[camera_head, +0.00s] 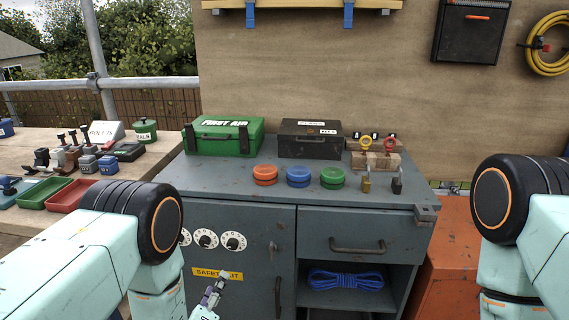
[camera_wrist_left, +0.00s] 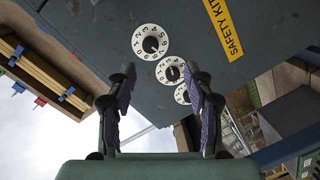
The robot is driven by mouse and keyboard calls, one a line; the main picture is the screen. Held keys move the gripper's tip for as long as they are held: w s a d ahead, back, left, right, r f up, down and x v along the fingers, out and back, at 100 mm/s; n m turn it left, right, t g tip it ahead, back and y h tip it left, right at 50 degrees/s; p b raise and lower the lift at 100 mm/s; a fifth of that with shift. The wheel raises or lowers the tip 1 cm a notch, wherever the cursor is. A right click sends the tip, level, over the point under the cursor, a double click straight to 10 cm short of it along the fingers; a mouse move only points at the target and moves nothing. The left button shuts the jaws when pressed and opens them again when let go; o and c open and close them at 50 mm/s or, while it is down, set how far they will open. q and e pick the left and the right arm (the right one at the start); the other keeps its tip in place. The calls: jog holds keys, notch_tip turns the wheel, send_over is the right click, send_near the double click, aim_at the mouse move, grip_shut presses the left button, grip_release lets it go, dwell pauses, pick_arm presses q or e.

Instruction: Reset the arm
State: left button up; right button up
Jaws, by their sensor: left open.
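My left gripper (camera_head: 214,292) is low in the head view, in front of the grey cabinet's (camera_head: 265,225) door, below the yellow safety kit label (camera_head: 217,273). In the left wrist view my left gripper (camera_wrist_left: 163,88) is open, its two purple-padded fingers apart with nothing between them. Beyond the fingers that view shows the white dials (camera_wrist_left: 151,42) and the yellow label (camera_wrist_left: 224,28). A gap to the door seems to remain, but its size is hard to tell. My right arm enters at the right of the head view; its gripper is out of frame.
On the cabinet top stand a green first aid box (camera_head: 224,135), a black case (camera_head: 310,139), orange, blue and green round containers (camera_head: 298,177), and padlocks (camera_head: 397,184). A wooden bench (camera_head: 30,222) with trays is at left. Blue rope (camera_head: 345,279) lies on the open shelf.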

pick_arm(q)
jog(key=s+a+f+m+g, duration=0.1)
jog(key=s+f+m+g, duration=0.4)
jog(key=s, duration=0.3)
jog(key=s+a+f+m+g, duration=0.1)
jog(key=s+f+m+g, duration=0.1)
jog(key=s+f+g, duration=0.45)
jog(key=s+r+m+g, duration=0.2)
jog(key=s+g, duration=0.3)
jog(key=s, duration=1.6)
jog(key=shift+a+r+m+y, duration=0.25)
jog(key=shift+a+m+y, duration=0.15)
jog(key=shift+m, duration=0.2)
jog(key=shift+c, duration=0.4)
